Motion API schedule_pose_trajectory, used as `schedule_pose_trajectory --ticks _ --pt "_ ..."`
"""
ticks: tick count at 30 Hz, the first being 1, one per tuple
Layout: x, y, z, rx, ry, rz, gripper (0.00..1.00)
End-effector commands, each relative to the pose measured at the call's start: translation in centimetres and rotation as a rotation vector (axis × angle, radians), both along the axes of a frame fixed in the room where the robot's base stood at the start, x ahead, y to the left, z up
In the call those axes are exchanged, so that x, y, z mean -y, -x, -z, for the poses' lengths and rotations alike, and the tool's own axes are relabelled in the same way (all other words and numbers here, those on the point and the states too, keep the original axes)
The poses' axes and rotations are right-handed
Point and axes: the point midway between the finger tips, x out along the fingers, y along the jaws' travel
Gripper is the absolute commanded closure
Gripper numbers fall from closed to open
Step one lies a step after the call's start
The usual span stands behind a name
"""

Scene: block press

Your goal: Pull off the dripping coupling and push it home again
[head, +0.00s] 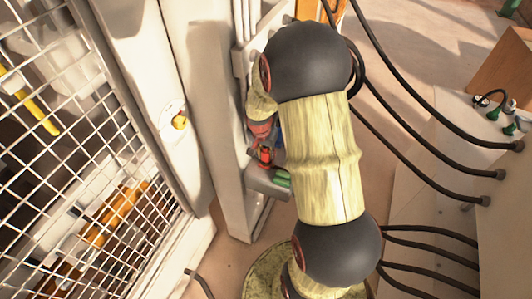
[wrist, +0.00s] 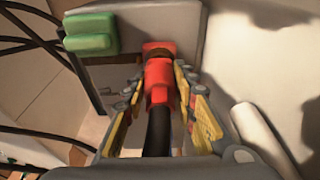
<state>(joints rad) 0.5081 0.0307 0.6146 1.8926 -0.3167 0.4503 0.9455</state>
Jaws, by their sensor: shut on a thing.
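The red coupling (wrist: 158,78) is in the middle of the wrist view, with a black hose (wrist: 158,132) running from its near end. My gripper (wrist: 160,88) is shut on the coupling, its yellow fingers on either side. The coupling's far end meets a darker red-brown port (wrist: 158,48) on a grey block (wrist: 190,18). I cannot tell how deep it sits, and I see no drip. In the head view a small red part (head: 265,155) shows beside the grey housing; my arm hides most of that spot.
A green part (wrist: 90,35) sits left of the coupling, and a pale round bar (wrist: 262,135) lies right of the fingers. In the head view a wire mesh guard (head: 90,150) stands left, and several black hoses (head: 425,150) run to the right.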

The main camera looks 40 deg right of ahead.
Motion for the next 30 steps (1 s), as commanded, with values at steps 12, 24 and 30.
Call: schedule_pose_trajectory --ticks 12,24,30 --pt "0.01 -0.03 0.59 0.0 0.001 0.0 1.0" --pt "0.01 -0.01 0.69 0.0 0.0 0.0 0.57" --pt "0.0 0.0 0.71 0.0 0.0 0.0 0.51"
